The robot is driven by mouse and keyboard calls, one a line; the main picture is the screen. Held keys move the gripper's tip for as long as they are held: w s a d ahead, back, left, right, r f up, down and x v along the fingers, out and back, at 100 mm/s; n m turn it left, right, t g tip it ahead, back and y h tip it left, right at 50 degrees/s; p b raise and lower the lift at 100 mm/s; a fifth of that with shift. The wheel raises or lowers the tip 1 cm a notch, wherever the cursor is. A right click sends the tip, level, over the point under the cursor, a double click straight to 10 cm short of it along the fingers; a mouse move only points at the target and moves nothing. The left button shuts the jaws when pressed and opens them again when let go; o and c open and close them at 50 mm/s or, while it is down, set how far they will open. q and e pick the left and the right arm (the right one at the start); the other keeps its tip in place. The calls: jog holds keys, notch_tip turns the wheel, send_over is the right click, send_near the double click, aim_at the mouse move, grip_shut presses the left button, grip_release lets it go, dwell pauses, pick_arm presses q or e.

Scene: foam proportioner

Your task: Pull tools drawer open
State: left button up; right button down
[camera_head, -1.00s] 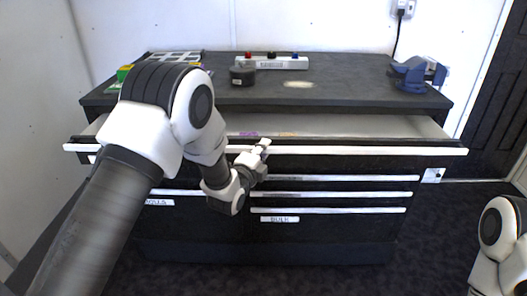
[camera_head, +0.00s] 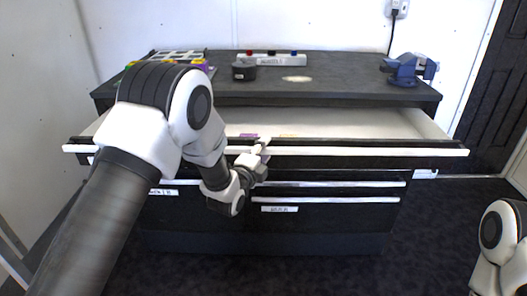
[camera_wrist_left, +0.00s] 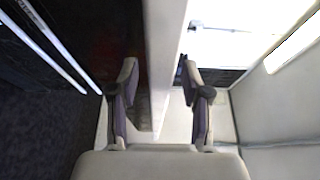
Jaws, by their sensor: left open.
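The wide top drawer (camera_head: 340,124) of the dark cabinet is pulled well out, with its pale inside showing. Its long white front handle edge (camera_head: 370,152) runs across the whole front. My left gripper (camera_head: 258,153) is at this front edge, near its middle. In the left wrist view its two fingers (camera_wrist_left: 160,80) stand apart, one on each side of the white drawer front (camera_wrist_left: 166,40). The jaws are open; contact with the edge cannot be told. My right arm shows at the lower right, but its gripper is out of view.
The dark worktop (camera_head: 340,85) holds a blue vise (camera_head: 408,70), a black round item (camera_head: 243,71), a white strip with coloured knobs (camera_head: 272,59) and coloured items at the left. Lower drawers with white handles (camera_head: 350,201) are shut. Dark floor lies clear in front.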

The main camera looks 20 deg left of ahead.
pick_arm(q)
jog(key=s+a, duration=0.1)
jog(key=s, duration=1.1)
jog(key=shift+a, duration=0.15)
jog(key=shift+f, duration=0.1)
jog(key=s+a+f+n+g, duration=0.1)
jog(key=s+f+g, duration=0.15)
jog(key=f, duration=0.65)
jog(key=s+f+g, duration=0.2)
jog(key=s+f, duration=0.2)
jog(key=f, duration=0.4)
jog(key=s+a+f+n+g+y, duration=0.2)
jog(key=s+f+n+g, duration=0.6)
jog(key=s+f, duration=0.7)
jog(key=s+f+n+g, duration=0.1)
jog(key=s+n+g, duration=0.5)
jog(key=s+n, duration=0.55)
notch_tip(320, 180, up, 12)
jog(key=s+p, duration=0.1)
jog(key=p, duration=1.2)
jog(key=shift+s+r+m, duration=0.2)
jog(key=shift+r+m, duration=0.05)
jog(key=shift+m, duration=0.2)
